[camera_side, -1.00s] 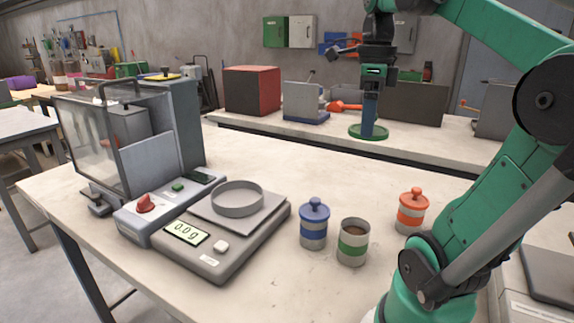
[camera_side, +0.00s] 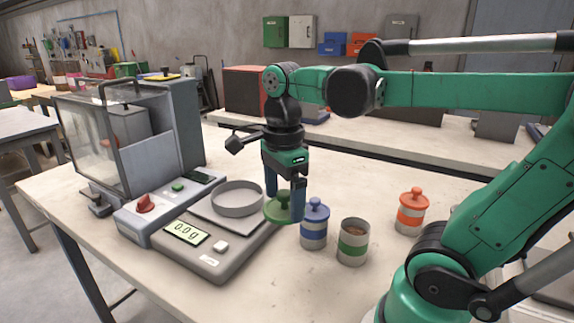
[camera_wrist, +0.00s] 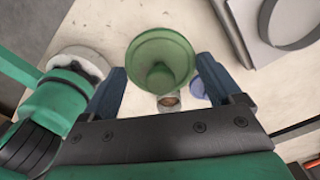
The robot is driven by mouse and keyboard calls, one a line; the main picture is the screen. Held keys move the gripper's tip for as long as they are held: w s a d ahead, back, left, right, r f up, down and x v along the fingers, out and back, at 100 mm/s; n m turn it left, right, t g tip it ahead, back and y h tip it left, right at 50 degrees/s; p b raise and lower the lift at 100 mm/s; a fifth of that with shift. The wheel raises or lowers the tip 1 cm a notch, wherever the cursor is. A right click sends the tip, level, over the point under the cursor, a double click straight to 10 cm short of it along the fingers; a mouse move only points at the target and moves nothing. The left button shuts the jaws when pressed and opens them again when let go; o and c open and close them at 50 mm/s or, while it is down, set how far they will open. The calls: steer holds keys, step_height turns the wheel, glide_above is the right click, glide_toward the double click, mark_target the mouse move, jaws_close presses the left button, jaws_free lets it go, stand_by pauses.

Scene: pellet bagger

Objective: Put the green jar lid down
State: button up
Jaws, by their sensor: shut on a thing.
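My gripper (camera_side: 284,204) points down, with its two blue fingers shut on the green jar lid (camera_side: 277,212). The lid shows between the scale and the blue-lidded jar (camera_side: 313,236), knob up and roughly level. Its height above the table is hard to tell. In the wrist view the lid (camera_wrist: 160,45) lies between the fingers and hides part of the table. The open jar with a green band (camera_side: 352,252) stands right of the blue-lidded jar, with brown contents visible; it also shows just past the lid in the wrist view (camera_wrist: 160,101).
A scale (camera_side: 225,250) reading 0.0 g, with a round dish (camera_side: 237,200) on it, stands left of the lid. An orange-lidded jar (camera_side: 411,218) stands right of the open jar. The bagger machine (camera_side: 120,135) is at the left. The table's front (camera_side: 270,295) is clear.

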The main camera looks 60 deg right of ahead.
mark_target(284, 286)
step_height(284, 286, down, 16)
steer(key=shift+f, duration=0.25)
stand_by(0.6)
steer(key=o, duration=1)
